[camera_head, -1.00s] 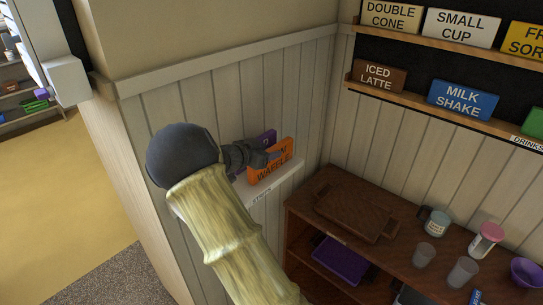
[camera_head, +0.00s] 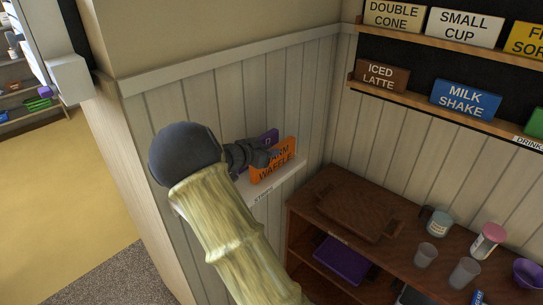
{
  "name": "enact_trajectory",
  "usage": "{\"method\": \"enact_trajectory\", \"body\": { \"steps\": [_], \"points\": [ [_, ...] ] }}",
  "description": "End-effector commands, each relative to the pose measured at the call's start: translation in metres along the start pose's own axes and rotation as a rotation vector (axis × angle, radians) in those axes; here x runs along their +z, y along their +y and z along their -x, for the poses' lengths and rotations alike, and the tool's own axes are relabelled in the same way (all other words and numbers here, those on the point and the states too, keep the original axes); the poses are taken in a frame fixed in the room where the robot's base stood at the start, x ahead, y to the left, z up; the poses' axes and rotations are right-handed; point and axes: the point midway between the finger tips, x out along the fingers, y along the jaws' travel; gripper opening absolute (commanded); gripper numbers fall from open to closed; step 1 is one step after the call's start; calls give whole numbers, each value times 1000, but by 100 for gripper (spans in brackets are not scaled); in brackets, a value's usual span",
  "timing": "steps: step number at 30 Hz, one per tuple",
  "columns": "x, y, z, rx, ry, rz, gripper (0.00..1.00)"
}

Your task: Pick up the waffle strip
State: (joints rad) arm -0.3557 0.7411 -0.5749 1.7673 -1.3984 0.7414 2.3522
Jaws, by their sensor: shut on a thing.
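The waffle strip (camera_head: 283,167) is an orange block lettered "WARM WAFFLE". It stands upright on a small white wall shelf (camera_head: 285,183) in the head view. My gripper (camera_head: 266,157) is at its upper left and is shut on it. The fingers cover part of the top line of lettering. The strip looks to be still at shelf level; whether its bottom edge touches the shelf I cannot tell.
A dark wooden cabinet (camera_head: 300,222) stands at the lower right, with a brown tray (camera_head: 354,212), cups and jars on top. Sign rails with an "ICED LATTE" strip (camera_head: 382,77) and a blue "MILK SHAKE" strip (camera_head: 466,99) hang above. Panelled walls meet close behind the shelf.

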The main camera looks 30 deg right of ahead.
Motion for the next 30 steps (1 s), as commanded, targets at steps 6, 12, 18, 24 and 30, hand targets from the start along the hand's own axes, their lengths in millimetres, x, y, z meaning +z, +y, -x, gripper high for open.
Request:
{"method": "enact_trajectory", "body": {
  "steps": [6, 12, 18, 24, 30],
  "points": [
    [-10, -1, 4, -2, 2, -3, 0],
    [-43, -1, 15, -3, 2, -10, 0],
    [-92, 0, 33, -4, 2, -11, 0],
    [-140, 0, 51, -3, 1, -9, 0],
    [-165, 0, 60, -1, 0, -4, 0]
  ]
}}
